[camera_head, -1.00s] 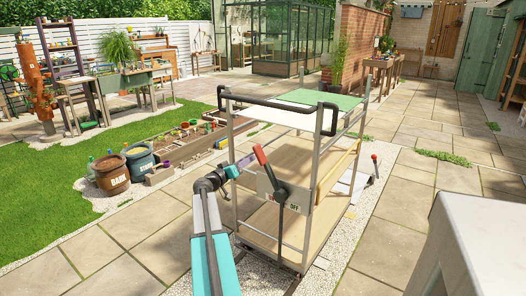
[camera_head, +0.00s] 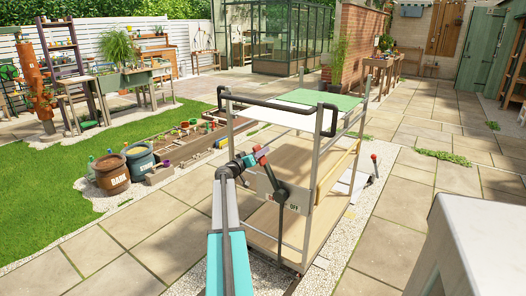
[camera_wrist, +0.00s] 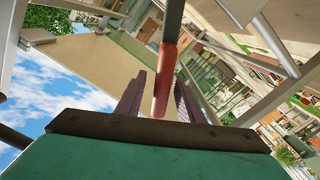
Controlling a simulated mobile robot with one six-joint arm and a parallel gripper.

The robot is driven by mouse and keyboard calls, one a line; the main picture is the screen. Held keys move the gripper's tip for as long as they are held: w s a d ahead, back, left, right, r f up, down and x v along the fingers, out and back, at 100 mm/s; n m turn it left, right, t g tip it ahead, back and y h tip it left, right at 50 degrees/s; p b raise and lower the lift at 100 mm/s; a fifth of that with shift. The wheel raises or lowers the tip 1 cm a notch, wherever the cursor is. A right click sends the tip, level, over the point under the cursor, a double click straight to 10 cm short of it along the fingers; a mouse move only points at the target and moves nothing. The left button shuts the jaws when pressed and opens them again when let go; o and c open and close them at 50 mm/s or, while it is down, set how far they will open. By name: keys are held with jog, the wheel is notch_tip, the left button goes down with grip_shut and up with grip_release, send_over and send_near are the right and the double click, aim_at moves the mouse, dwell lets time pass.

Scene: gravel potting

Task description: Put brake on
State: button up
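The cart (camera_head: 319,180) is a grey metal frame with wooden shelves. A brake lever with a dark shaft (camera_head: 281,215) and a red handle (camera_head: 265,161) stands on its near side, tilted up and left. A pale plate (camera_head: 262,186) behind the lever reads OFF at its right; its left marking is partly covered. My gripper (camera_head: 255,158) is at the red handle. In the wrist view, the red handle (camera_wrist: 164,82) lies between the fingers of my gripper (camera_wrist: 160,85), with a gap on the left. The fingers are open; contact on the right is unclear.
A black push bar (camera_head: 265,103) crosses the cart above my arm. Pots, one marked BARK (camera_head: 112,175), and a raised planting bed (camera_head: 185,143) lie to the left. Paving (camera_head: 400,220) is clear right of the cart, up to a pale block (camera_head: 480,235).

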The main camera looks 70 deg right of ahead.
jog(key=shift+x, duration=0.8)
jog(key=shift+c, duration=0.2)
grip_shut()
